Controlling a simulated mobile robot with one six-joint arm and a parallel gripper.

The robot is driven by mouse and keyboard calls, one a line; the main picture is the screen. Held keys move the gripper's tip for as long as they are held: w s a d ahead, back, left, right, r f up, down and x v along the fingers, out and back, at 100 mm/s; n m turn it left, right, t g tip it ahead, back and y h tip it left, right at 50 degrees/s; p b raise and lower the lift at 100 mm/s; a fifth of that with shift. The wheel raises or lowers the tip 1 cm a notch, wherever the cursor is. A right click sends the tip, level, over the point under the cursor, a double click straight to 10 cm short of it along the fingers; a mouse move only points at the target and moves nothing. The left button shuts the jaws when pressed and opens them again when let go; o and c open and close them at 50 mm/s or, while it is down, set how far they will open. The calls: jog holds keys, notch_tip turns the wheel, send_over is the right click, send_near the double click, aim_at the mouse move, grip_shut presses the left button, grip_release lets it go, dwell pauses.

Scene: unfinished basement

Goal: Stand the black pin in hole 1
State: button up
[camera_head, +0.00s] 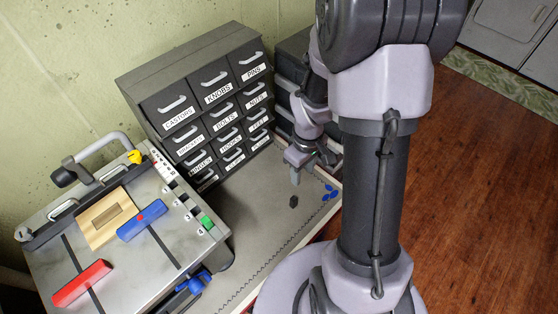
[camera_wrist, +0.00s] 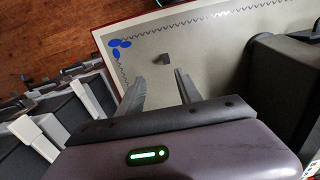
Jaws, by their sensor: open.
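A small dark piece, which looks like the black pin (camera_head: 293,201), rests on the grey bench top to the right of the bench machine. It also shows in the wrist view (camera_wrist: 161,60), just beyond my fingertips. Whether it stands or lies is too small to tell. My gripper (camera_head: 303,166) is above the bench near the drawer cabinet. In the wrist view my gripper (camera_wrist: 160,77) is open, with nothing between its fingers. A row of small numbered positions runs along the machine's right edge; hole 1 is too small to make out clearly. A green piece (camera_head: 207,223) sits near label 4.
A labelled drawer cabinet (camera_head: 199,105) stands behind the bench top. The machine table (camera_head: 60,250) carries a wooden block (camera_head: 94,226), a blue bar (camera_head: 136,229) and a red bar (camera_head: 82,283). Bench top around the dark piece is clear.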

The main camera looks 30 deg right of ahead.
jog(key=b, duration=0.4)
send_over(295, 199)
notch_tip(295, 199, down, 11)
notch_tip(295, 199, down, 5)
jog(key=shift+a+f+b, duration=0.1)
jog(key=shift+b, duration=1.05)
jog(key=shift+c, duration=0.9)
grip_shut()
